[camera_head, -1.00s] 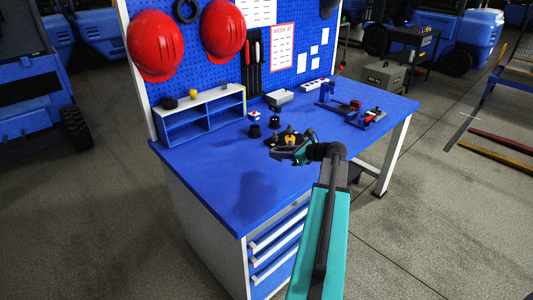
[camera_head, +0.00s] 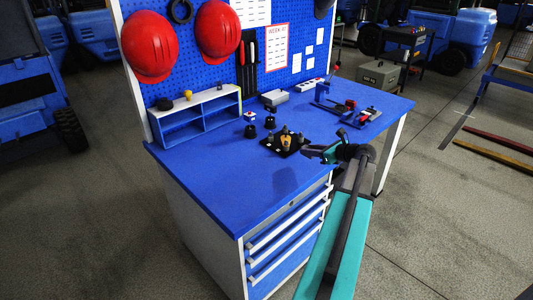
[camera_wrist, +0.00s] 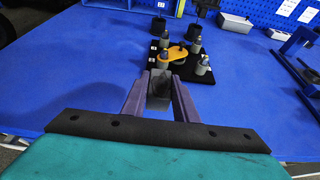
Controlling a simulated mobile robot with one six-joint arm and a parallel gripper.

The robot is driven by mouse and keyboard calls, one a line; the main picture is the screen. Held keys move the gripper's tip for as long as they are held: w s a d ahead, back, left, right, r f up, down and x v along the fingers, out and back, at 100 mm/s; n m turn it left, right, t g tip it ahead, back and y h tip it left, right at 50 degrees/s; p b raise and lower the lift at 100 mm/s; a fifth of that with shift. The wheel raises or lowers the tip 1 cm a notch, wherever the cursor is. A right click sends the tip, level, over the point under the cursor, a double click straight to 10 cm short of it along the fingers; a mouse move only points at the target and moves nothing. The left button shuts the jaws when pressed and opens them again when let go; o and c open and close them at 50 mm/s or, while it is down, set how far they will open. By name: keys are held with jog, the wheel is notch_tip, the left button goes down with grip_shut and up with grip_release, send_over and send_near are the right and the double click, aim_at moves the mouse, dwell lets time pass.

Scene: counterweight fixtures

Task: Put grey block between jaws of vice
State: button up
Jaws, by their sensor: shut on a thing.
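My gripper (camera_head: 316,152) is above the front part of the blue bench, just right of the black fixture plate. In the wrist view my gripper's purple fingers (camera_wrist: 159,92) are shut on the grey block (camera_wrist: 158,88), which is dark and held between the fingertips. The block cannot be made out clearly in the head view. A small blue, red and black device that looks like the vice (camera_head: 362,117) stands on the right part of the bench, right of and beyond my gripper. Its jaw gap is too small to tell.
A black plate (camera_head: 284,143) with several grey pegs and an orange part (camera_wrist: 176,54) lies left of my gripper. The front left of the bench (camera_head: 225,190) is clear.

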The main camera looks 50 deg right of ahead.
jog(key=p, duration=0.3)
send_over(274, 158)
jog(key=shift+w+a+f, duration=0.1)
jog(key=shift+f, duration=0.6)
jog(key=shift+b, duration=0.3)
jog(key=shift+f+p, duration=0.35)
jog(key=shift+f, duration=1.45)
jog(key=shift+f, duration=0.1)
jog(key=o, duration=0.8)
